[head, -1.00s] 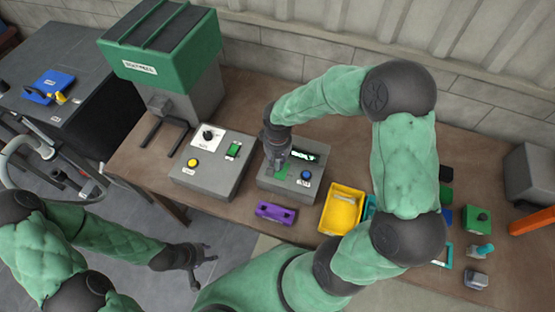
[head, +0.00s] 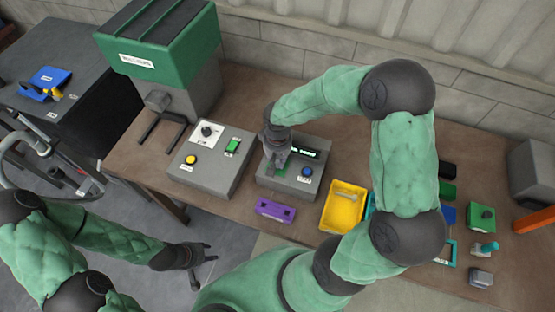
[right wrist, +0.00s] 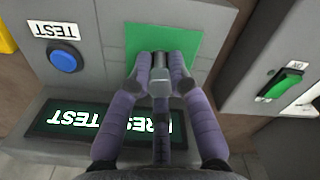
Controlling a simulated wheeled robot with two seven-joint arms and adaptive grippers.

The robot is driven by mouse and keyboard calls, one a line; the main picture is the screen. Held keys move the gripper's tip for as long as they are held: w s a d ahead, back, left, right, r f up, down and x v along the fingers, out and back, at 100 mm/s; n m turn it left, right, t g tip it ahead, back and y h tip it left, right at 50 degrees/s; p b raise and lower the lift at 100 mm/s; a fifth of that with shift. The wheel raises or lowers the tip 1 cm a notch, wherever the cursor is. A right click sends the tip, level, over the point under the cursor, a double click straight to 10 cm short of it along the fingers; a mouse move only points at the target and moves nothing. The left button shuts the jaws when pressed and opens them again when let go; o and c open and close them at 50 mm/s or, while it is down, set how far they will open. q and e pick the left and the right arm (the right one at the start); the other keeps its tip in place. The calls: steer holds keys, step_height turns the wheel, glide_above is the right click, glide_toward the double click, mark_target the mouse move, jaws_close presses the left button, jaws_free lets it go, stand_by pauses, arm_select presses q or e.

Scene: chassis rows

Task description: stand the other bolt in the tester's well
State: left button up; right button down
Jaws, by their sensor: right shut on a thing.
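The tester (head: 290,193) is a grey box with a green patch, a blue TEST button (head: 307,171) and a lit display (head: 304,153). My right gripper (head: 276,166) is over the tester's green patch, and in the right wrist view its purple fingers (right wrist: 160,70) are shut on a grey bolt (right wrist: 159,88). The bolt's head shows between the fingertips, over the green patch (right wrist: 185,42). The well and the bolt's lower end are hidden, so I cannot tell how deep it sits. My left gripper (head: 205,262) is open and empty, low at the front left.
A grey box with a yellow button and green switch (head: 213,163) stands left of the tester. A purple block with holes (head: 276,209) and a yellow tray (head: 342,208) lie in front and to the right. A green-topped machine (head: 160,45) stands behind. Small items sit farther right.

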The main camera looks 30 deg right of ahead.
steer(key=shift+f, duration=0.2)
steer(key=c, duration=1.1)
jaws_free()
steer(key=shift+r, duration=0.1)
